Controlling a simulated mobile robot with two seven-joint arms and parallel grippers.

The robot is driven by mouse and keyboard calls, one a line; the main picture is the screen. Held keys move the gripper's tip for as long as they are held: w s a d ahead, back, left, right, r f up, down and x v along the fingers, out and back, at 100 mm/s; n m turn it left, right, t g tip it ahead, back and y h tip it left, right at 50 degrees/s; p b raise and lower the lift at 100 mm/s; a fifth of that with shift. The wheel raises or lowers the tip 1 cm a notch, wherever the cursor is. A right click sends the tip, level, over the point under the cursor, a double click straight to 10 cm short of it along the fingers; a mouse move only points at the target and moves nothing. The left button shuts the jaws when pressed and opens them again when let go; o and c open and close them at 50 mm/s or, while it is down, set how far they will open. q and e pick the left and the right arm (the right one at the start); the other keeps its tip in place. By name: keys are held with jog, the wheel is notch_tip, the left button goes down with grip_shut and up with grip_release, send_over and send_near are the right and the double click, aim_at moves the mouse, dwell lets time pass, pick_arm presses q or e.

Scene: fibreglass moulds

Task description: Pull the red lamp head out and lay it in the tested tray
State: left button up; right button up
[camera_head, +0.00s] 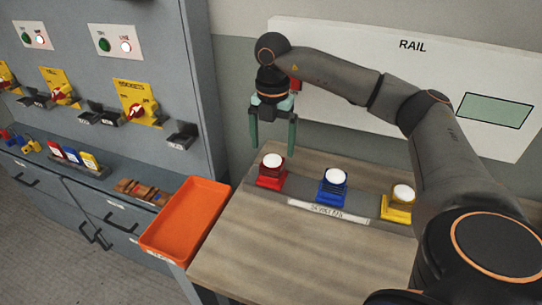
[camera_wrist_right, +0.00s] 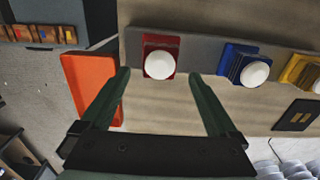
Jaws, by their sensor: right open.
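The red lamp head (camera_head: 272,163) with a white round top sits upright in a red base at the left end of a grey strip on the table. It also shows in the right wrist view (camera_wrist_right: 160,60), ahead of the fingertips. My right gripper (camera_head: 273,146) is open and empty above the red lamp head, apart from it; its two green fingers also show in the right wrist view (camera_wrist_right: 165,78). An orange tray (camera_head: 157,243), seemingly empty, is left of the table; whether it is the tested tray I cannot read. My left gripper is not in view.
A blue lamp head (camera_head: 334,182) and a yellow one (camera_head: 400,197) stand on the same strip to the right. A grey cabinet (camera_head: 185,60) with switches is at the left. The table's (camera_head: 270,255) front is clear.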

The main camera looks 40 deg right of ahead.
aim_at(273, 157)
notch_tip(273, 157, down, 8)
jog(key=b, duration=0.5)
jog(key=shift+r, duration=0.15)
jog(key=shift+p, duration=0.45)
dwell(0.6)
jog(key=shift+c, duration=0.2)
grip_shut()
dwell(0.7)
jog(key=shift+r, duration=0.15)
jog(key=shift+r+p, duration=2.55)
jog(key=shift+r, duration=0.35)
